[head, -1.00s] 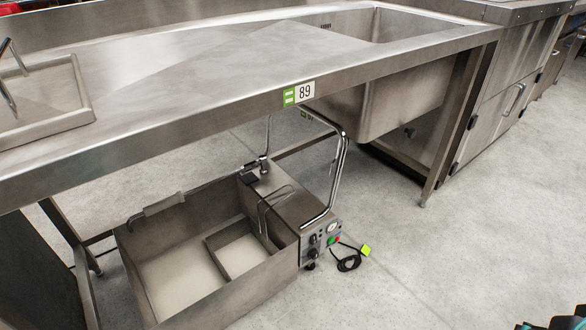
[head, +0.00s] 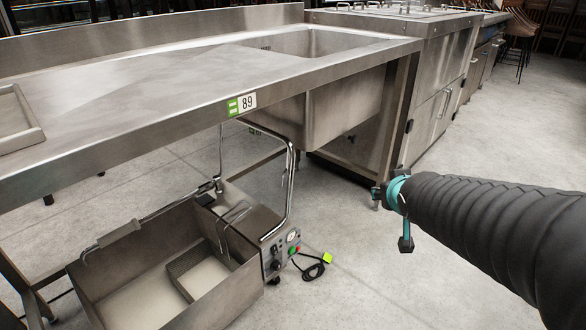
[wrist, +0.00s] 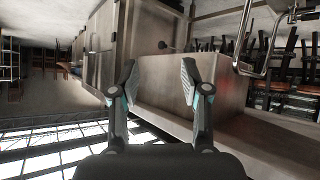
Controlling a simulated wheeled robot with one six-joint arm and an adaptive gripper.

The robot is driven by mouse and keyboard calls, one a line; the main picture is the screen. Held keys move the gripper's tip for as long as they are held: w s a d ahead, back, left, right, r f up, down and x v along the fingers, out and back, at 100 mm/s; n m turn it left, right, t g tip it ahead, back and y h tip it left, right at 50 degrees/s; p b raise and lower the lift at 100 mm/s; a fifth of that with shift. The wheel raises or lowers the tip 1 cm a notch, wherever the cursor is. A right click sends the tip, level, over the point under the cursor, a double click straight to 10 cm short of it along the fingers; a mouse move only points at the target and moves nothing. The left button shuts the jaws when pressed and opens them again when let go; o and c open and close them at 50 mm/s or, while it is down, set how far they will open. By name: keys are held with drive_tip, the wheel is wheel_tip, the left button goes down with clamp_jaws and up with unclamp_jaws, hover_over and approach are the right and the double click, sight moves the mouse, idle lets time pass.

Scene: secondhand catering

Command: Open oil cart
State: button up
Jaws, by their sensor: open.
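The oil cart (head: 92,265) is a low open-topped steel tub under the steel counter, at lower left in the head view. Its tall bent chrome handle (head: 291,185) rises beside the control box (head: 279,254), which has a dial and coloured buttons. A smaller open tray (head: 197,277) sits inside the tub. My gripper (head: 398,205) is right of the cart and apart from it, in front of the sink cabinet. In the wrist view my gripper (wrist: 156,85) is open and nothing is between its fingers. Chrome tubing (wrist: 246,45) shows at upper right there; I cannot tell which part it is.
The steel counter (head: 150,105), labelled 89, overhangs the cart. A sink basin (head: 340,105) hangs from its right end.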

drive_tip(key=w+a+f+n+t+y+b, duration=0.1)
drive_tip(key=w+a+f+y, duration=0.15)
drive_tip(key=w, duration=0.35)
drive_tip(key=w+a+f+n+t+y, duration=0.1)
drive_tip(key=w+a+f+t, duration=0.15)
drive_tip(key=w, duration=0.35)
drive_tip(key=n+y+b, duration=0.2)
drive_tip(key=n+y, duration=0.1)
drive_tip(key=y, duration=0.6)
approach(291, 175)
drive_tip(key=shift+g, duration=0.45)
drive_tip(key=x, duration=0.7)
drive_tip(key=p+x, duration=0.1)
drive_tip(key=x, duration=0.3)
drive_tip(key=shift+w+d, duration=0.25)
drive_tip(key=shift+d, duration=0.1)
clamp_jaws()
